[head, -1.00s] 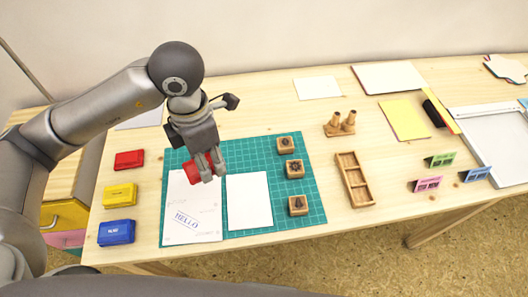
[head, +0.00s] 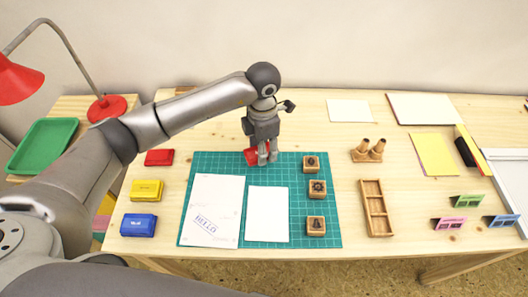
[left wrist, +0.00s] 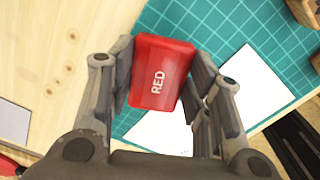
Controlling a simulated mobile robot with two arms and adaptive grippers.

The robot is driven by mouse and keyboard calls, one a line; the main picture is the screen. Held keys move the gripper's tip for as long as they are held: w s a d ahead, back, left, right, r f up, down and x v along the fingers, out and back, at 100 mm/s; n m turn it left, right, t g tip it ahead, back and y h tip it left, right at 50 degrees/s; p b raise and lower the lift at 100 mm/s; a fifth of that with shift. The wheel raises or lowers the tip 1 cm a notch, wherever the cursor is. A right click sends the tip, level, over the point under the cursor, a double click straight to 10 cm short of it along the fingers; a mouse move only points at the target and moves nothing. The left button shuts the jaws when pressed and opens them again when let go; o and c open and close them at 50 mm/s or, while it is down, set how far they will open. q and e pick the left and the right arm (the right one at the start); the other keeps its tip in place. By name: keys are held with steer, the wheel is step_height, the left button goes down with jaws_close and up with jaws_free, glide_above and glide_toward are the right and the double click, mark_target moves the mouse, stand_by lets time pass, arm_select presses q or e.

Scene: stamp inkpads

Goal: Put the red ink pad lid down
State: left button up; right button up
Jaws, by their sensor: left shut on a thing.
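My left gripper (head: 262,154) is shut on the red ink pad lid (head: 250,157), over the back edge of the green cutting mat (head: 270,230). In the left wrist view the lid (left wrist: 160,72), marked RED, sits between the two fingers (left wrist: 162,80). It appears held above the table; its exact height is hard to tell. The red ink pad (head: 159,157) lies left of the mat, apart from the gripper. My right gripper is out of view.
Yellow (head: 147,190) and blue (head: 139,225) ink pads stand in front of the red one. Two white papers (head: 213,215) (head: 268,213) and wooden stamps (head: 317,188) lie on the mat.

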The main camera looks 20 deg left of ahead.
arm_select(q)
steer(key=shift+w+f, duration=0.2)
steer(key=shift+f, duration=0.15)
step_height(320, 180, down, 3)
steer(key=shift+w+f+p, duration=0.1)
steer(key=shift+p, duration=0.45)
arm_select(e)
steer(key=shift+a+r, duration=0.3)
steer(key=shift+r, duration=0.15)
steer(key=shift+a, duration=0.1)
arm_select(q)
steer(key=shift+f, duration=0.2)
steer(key=o, duration=0.8)
steer(key=shift+c, duration=0.2)
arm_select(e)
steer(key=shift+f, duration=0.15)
